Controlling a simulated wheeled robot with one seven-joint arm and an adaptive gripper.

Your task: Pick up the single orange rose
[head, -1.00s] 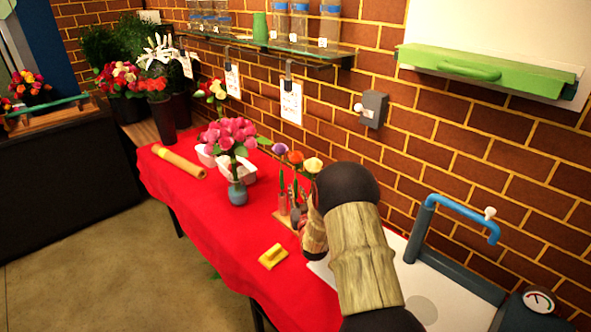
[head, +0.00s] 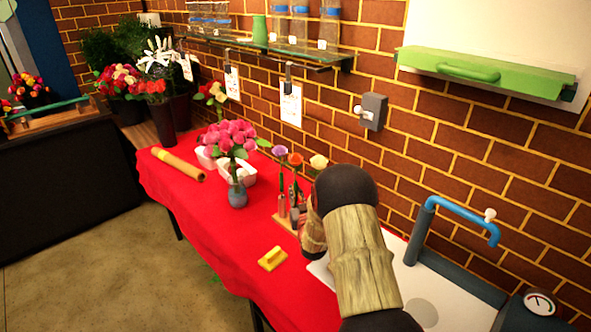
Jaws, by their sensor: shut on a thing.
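The single orange rose (head: 295,159) stands upright between a purple rose (head: 279,150) and a cream rose (head: 318,162), above a small wooden stand (head: 284,222) with narrow tubes. My gripper (head: 299,214) is low beside the tubes, at the orange rose's stem, largely hidden behind my own wood-patterned arm. It is shut on the orange rose, though the fingertips and the exact grip point are hard to make out. The lower stem of the cream rose is hidden by my arm.
A yellow block (head: 272,258) lies in front on the red cloth (head: 215,240). A blue tap (head: 465,217) rises at right. The brick wall is close behind; the cloth's front left is clear.

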